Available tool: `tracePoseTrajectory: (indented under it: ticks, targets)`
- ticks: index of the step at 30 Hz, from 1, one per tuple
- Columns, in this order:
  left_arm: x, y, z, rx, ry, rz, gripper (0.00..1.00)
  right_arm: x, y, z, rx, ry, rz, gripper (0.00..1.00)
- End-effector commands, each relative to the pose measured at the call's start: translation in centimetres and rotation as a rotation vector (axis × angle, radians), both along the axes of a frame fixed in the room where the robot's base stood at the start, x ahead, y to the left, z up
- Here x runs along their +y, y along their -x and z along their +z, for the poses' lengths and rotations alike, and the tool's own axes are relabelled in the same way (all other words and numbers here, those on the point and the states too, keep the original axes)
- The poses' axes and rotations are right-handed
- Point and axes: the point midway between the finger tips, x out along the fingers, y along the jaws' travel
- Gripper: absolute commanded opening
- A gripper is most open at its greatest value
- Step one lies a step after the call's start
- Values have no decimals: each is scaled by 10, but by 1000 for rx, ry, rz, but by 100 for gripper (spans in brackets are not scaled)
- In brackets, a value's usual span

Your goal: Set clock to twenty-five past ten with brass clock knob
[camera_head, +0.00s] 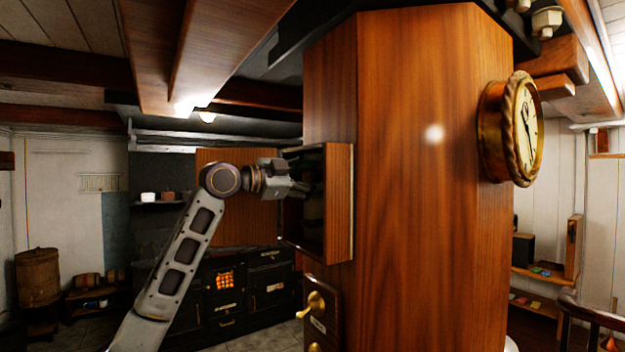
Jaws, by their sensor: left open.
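The brass clock (525,130) with a rope-like rim hangs on the right face of a wooden column. I see its cream face at a steep slant, with dark hands toward its upper part; I cannot read the time exactly. A brass knob (315,303) sticks out from a wooden panel low on the column's left side, above a small label. Part of a second brass piece (315,347) shows below it. I cannot tell which is the clock knob. My left gripper (303,188) is open at the mouth of a wooden box, above and left of the knob. My right gripper is out of view.
The open wooden box (340,203) juts from the column (430,220), and a wooden panel (235,235) stands behind my left arm. A black stove (245,295) with a glowing grate is at the back. Ceiling beams hang above. A shelf (540,280) and dark railing (595,315) are at right.

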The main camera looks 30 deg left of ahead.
Motion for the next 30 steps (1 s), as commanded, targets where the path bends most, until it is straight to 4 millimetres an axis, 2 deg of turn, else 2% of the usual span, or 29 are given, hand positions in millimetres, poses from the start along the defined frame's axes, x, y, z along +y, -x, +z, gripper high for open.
tracePoseTrajectory:
  ticks: [7,24,30]
  targets:
    - [10,15,-1,0,0,2,58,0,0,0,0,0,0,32]
    - [45,75,-1,1,-3,2,58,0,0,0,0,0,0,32]
    - [54,91,-1,2,-1,2,58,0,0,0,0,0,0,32]
